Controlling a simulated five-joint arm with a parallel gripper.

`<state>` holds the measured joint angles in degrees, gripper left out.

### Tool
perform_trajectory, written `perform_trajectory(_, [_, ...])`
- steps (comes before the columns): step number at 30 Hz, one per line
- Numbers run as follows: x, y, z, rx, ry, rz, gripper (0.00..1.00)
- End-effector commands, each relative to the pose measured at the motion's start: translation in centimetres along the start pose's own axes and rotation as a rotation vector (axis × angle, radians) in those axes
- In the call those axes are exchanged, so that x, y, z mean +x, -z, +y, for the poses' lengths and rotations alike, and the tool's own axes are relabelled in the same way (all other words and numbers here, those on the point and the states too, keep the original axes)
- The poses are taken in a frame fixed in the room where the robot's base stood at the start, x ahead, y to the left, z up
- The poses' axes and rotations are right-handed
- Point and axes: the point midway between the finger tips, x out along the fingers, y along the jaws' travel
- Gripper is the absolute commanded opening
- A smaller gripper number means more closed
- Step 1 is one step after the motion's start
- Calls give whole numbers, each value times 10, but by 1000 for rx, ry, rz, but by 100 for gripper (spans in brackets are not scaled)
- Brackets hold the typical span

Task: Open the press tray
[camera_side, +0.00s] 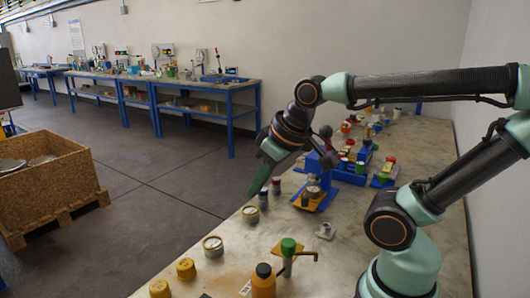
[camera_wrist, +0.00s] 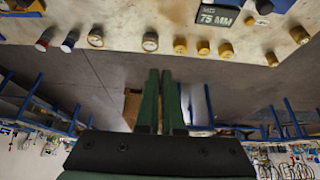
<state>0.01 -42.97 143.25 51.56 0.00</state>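My gripper (camera_side: 257,180) has long green fingers and hangs past the left edge of the workbench, pointing down and left, with nothing in it. In the wrist view my gripper (camera_wrist: 160,72) shows its fingers side by side with only a thin gap between them. A blue press-like fixture (camera_side: 319,163) with a dark ball-ended lever stands on the bench to the right of my gripper, apart from it. A yellow plate (camera_side: 308,203) lies at its foot. I cannot tell which part is the tray; the fixture is not recognisable in the wrist view.
Round gauges (camera_side: 213,245), yellow caps (camera_side: 186,267), an orange bottle (camera_side: 263,282) and a green-topped valve (camera_side: 288,248) stand along the near bench. Small cylinders (camera_side: 264,196) stand near my fingers. A wooden crate (camera_side: 47,180) sits on the floor at left. Open floor lies between.

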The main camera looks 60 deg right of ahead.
Motion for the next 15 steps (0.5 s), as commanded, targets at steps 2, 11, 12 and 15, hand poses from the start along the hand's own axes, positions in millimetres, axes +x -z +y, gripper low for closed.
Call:
perform_trajectory(2, [1,1,2,7,-4,-2,38])
perform_trajectory(11, [33,23,87,225,-119,-41,62])
perform_trajectory(12, [39,24,105,267,-141,-48,62])
perform_trajectory(15, [55,22,153,373,-193,-62,62])
